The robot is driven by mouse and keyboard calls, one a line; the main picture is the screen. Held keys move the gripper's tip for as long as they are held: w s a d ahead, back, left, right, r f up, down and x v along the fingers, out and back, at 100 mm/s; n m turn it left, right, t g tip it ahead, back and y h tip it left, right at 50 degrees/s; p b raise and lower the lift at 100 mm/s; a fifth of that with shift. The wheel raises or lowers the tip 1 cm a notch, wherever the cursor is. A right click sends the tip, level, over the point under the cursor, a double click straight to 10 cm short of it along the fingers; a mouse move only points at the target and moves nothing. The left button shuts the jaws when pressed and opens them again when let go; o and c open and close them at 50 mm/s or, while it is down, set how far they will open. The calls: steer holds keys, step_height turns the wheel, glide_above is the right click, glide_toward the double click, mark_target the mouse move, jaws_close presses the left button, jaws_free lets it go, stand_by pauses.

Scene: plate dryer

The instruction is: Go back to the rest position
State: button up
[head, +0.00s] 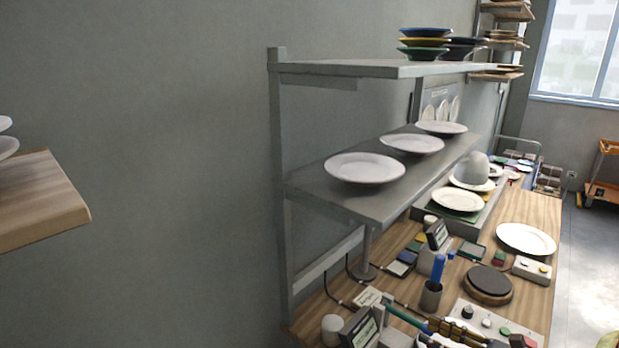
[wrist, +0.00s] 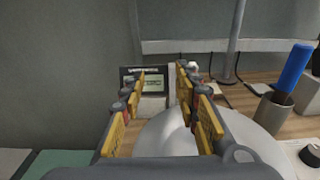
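My gripper (wrist: 157,95) shows in the wrist view with its yellow-padded fingers spread apart. Nothing is clearly gripped between them. A white rounded surface (wrist: 168,135), perhaps a plate, lies low behind and beside the right finger; I cannot tell whether they touch. A small display unit (wrist: 152,80) stands beyond the fingertips, seen through the gap. Three white plates (head: 364,168) lie in a row on the middle grey shelf (head: 372,205).
The wooden workbench (head: 535,210) is crowded: a pen cup (head: 431,296), a round dark-topped stand (head: 489,283), a white plate (head: 526,239) and a control panel (head: 495,322). Coloured bowls (head: 424,43) stand on the top shelf. A wooden ledge (head: 40,200) juts in at left. Open floor lies at right.

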steer(key=s+a+r+n+g+h, duration=0.1)
steer(key=s+a+n+g+h, duration=0.1)
steer(key=s+a+n+g, duration=0.55)
steer(key=s+a+r+n+g+h, duration=0.15)
steer(key=s+a+n, duration=0.35)
steer(key=a, duration=0.5)
steer(key=s+d+r+n+t+h, duration=0.1)
steer(key=s+r+n+h, duration=0.2)
steer(key=n, duration=0.4)
steer(key=s+d+r+n+t+h, duration=0.1)
steer(key=s+d+r+n+h, duration=0.1)
steer(key=n, duration=0.5)
steer(key=s+r+h, duration=0.1)
steer(key=s+h, duration=0.1)
steer(key=h, duration=0.1)
steer(key=shift+s+d, duration=0.3)
